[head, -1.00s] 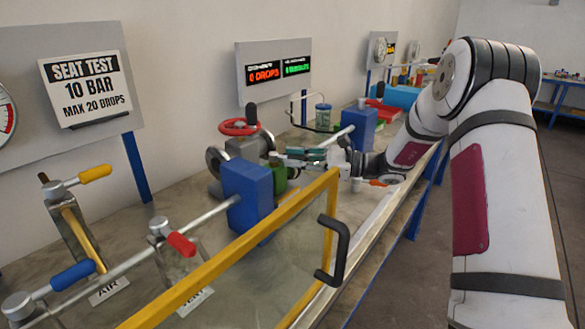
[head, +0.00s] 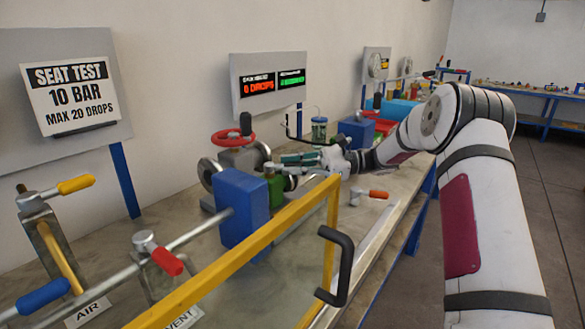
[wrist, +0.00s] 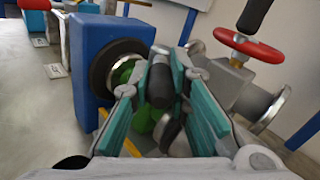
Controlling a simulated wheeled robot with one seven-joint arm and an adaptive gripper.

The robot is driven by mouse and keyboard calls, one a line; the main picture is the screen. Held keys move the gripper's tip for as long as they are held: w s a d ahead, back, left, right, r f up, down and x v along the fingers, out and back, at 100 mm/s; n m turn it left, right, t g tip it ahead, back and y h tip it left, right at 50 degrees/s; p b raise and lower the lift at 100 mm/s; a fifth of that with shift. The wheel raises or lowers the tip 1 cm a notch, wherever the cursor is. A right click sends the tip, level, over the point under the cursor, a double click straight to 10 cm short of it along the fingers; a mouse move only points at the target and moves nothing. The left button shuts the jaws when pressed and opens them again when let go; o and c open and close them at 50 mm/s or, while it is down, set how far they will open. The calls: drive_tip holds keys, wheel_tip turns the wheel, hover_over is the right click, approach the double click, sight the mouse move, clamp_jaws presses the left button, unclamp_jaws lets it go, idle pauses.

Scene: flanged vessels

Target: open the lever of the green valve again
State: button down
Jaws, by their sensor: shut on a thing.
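The green valve (head: 276,188) sits beside the blue block, largely hidden behind my gripper and the block. In the wrist view its green body (wrist: 140,118) shows beyond and below the fingers. Its lever has a black grip (wrist: 158,86), which lies between the teal finger pads. My gripper (head: 294,160) reaches in from the right at the valve. In the wrist view my gripper (wrist: 160,72) is closed around the black grip. The rest of the lever and its exact angle are hard to make out.
A blue block (head: 241,207) stands close to the valve. A red handwheel (head: 233,137) rises behind it. A yellow frame (head: 240,262) with a black handle (head: 335,265) crosses the foreground. An orange-handled lever (head: 378,194) is at the bench's right edge.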

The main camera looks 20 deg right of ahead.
drive_tip(key=c, duration=1.5)
unclamp_jaws()
drive_tip(key=d, duration=0.4)
drive_tip(key=s+d, duration=0.1)
drive_tip(key=d, duration=0.7)
drive_tip(key=shift+s, duration=0.4)
